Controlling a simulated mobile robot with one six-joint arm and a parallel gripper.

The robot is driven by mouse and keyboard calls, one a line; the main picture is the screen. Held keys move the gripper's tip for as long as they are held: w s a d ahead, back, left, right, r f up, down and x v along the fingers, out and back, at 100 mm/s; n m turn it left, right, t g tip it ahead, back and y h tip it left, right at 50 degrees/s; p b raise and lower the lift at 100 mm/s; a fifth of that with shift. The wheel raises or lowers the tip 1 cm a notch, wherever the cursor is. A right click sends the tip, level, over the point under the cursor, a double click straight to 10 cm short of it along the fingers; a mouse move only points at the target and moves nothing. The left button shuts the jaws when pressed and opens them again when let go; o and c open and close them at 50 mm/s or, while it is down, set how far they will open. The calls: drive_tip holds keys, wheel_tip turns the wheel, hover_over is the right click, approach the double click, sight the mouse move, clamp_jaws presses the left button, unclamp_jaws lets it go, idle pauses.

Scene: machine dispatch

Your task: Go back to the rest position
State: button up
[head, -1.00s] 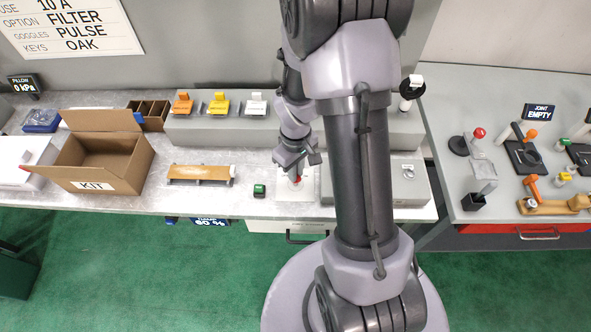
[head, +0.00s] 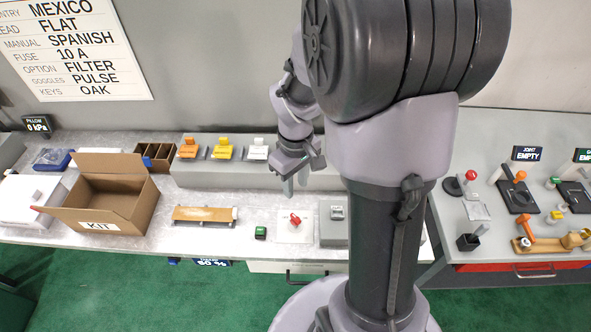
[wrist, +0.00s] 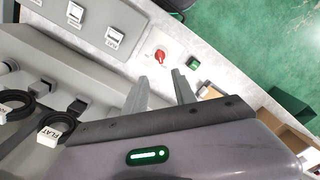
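My gripper (head: 296,187) hangs above the bench in the head view, near the front of the grey raised block. In the wrist view its two fingers (wrist: 160,92) stand apart with nothing between them, so it is open and empty. Below it a red knob (head: 295,219) sits on a white plate on the bench. The knob also shows in the wrist view (wrist: 159,57), beyond the fingertips and clear of them. My upper arm hides part of the bench on the right of the head view.
A green button (head: 260,232) lies left of the knob. A grey box (head: 337,232) is at its right. An open carton marked KIT (head: 128,221) and a tan roller piece (head: 203,214) stand further left. A side table (head: 490,247) with colored fittings is at the right.

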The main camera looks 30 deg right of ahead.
wheel_tip(320, 180, up, 3)
drive_tip(key=shift+f, duration=0.2)
drive_tip(key=shift+a, duration=0.1)
